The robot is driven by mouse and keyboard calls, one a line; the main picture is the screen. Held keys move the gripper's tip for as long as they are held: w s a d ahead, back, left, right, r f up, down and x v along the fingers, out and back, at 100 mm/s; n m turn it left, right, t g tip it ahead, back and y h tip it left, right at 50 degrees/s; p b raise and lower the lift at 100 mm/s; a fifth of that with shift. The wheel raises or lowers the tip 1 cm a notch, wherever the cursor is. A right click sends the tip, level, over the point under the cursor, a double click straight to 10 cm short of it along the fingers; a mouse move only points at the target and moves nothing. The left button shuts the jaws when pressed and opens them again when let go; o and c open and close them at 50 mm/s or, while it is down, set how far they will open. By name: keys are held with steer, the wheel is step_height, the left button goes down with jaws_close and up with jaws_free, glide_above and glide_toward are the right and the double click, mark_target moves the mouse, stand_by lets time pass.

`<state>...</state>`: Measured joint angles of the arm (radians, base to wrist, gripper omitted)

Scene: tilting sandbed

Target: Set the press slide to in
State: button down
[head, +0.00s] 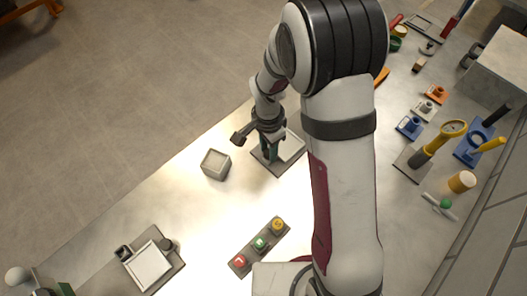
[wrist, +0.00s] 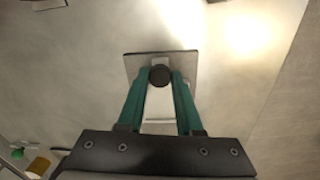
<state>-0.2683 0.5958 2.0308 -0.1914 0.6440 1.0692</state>
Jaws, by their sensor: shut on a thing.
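A small grey plate device with a white panel, which appears to be the press slide (head: 291,147), lies on the bench under my gripper (head: 271,154). In the wrist view its grey base (wrist: 132,66) shows behind the fingers. A dark round knob (wrist: 160,75) stands between the green fingertips of my gripper (wrist: 161,77). The fingers are shut on this knob, one on each side. In the head view the knob is hidden by my gripper. I cannot tell from the frames which end of the slide counts as in.
A grey box (head: 215,164) stands left of the plate. A button strip (head: 260,245) with red, green and yellow buttons lies nearer. Another white-panelled device (head: 150,266) sits at lower left. Several tools and coloured fixtures line the right side.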

mark_target(283, 146)
steer(key=w+d, duration=0.4)
steer(key=c, duration=0.6)
jaws_free()
steer(key=r, duration=1.5)
steer(key=shift+w+a+r, duration=0.15)
steer(key=shift+w+r, duration=0.1)
steer(key=shift+r, duration=0.15)
